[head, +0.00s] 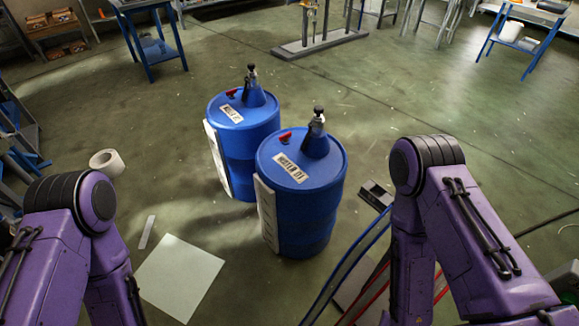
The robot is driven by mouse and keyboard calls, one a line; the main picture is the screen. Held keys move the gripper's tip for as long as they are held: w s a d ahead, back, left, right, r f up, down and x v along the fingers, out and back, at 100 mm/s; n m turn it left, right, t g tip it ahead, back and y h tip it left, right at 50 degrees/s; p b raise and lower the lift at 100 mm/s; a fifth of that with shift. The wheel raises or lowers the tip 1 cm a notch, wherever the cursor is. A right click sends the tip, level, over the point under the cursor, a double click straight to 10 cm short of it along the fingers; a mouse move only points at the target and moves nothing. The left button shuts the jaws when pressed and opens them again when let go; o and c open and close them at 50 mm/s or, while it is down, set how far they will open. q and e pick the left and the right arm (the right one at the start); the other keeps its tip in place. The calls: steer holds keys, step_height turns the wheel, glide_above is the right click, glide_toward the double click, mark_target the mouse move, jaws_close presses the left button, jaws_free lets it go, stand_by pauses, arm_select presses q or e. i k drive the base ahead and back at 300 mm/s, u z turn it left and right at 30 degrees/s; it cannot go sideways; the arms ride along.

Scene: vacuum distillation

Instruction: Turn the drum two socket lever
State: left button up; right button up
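Two blue drums stand upright on the floor in the head view. The nearer drum (325,205) has a label (291,167) on its lid, a small red part (286,136) and a blue cone with a dark socket fitting and black knob (317,120). The farther drum (255,150), behind and to the left, has a similar label (233,114), red part (231,93) and dark socket fitting (251,80). The labels are too small to read surely, so I cannot tell which is drum two. Only my purple arm links show; both grippers are out of view.
Blue and red hoses (350,265) run along the floor between the nearer drum and my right arm. A white sheet (180,277) and a white roll (107,162) lie at left. A grey stand (320,43) is behind. Floor around the drums is mostly clear.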

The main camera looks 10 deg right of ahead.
mark_target(244, 96)
steer(key=u, duration=1.15)
steer(key=i, duration=2.5)
steer(key=z, duration=1.85)
